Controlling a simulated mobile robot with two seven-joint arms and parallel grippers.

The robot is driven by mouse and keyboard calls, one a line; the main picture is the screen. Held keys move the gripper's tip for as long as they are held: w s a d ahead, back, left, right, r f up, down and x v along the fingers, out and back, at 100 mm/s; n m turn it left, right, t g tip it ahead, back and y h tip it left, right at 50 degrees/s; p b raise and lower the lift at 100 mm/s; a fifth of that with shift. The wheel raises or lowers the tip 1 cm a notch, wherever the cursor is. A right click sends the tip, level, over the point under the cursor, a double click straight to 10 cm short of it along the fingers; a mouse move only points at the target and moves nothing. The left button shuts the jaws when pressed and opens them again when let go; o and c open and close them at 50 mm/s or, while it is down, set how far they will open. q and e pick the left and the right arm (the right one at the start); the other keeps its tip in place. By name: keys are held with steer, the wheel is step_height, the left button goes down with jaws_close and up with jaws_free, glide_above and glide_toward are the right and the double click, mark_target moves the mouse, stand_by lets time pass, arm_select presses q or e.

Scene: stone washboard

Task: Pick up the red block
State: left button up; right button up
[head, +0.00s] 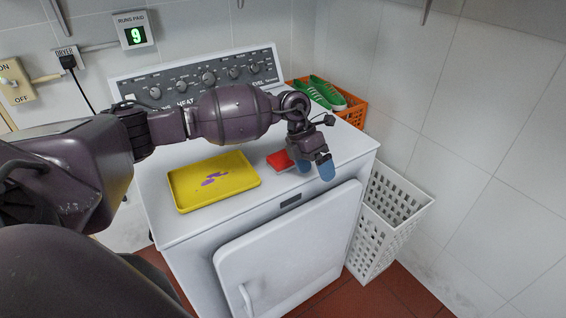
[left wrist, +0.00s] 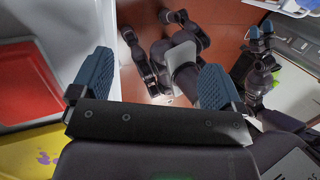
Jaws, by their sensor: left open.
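The red block (head: 279,160) lies on the white dryer top, right of the yellow tray. It is flat, and its right end is partly hidden behind my left gripper (head: 315,168). That gripper has blue fingertips and is open and empty, just right of the block near the dryer's front edge. In the left wrist view the block (left wrist: 30,82) shows large at the left edge, outside the open fingers (left wrist: 155,82). My right gripper (left wrist: 260,30), also blue-tipped, shows small at the upper right of that view; its opening is unclear.
The yellow tray (head: 190,195) with purple patches sits on the dryer top (head: 160,160). An orange crate (head: 355,112) with green shoes (head: 325,92) stands at the back right. A white perforated basket (head: 385,225) stands right of the dryer. Bare dryer top lies behind the tray.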

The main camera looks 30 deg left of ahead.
mark_target(285, 156)
arm_select(q)
steer(key=w+a+r+y, duration=0.1)
steer(key=a+r, duration=0.1)
steer(key=a, duration=0.1)
steer(key=w+a+r+y, duration=0.1)
steer(key=a+r+y, duration=0.1)
steer(key=a, duration=0.2)
steer(key=w+a+r+y, duration=0.1)
steer(key=a+r+y, duration=0.1)
steer(key=a, duration=0.2)
steer(key=shift+w+r, duration=0.15)
steer(key=shift+w, duration=0.1)
step_height(285, 156, down, 5)
steer(key=shift+w+f, duration=0.2)
steer(key=shift+f, duration=1.2)
steer(key=shift+w+f, duration=0.2)
steer(key=shift+f, duration=1.15)
steer(key=c, duration=1)
steer(key=shift+r, duration=0.1)
step_height(285, 156, up, 20)
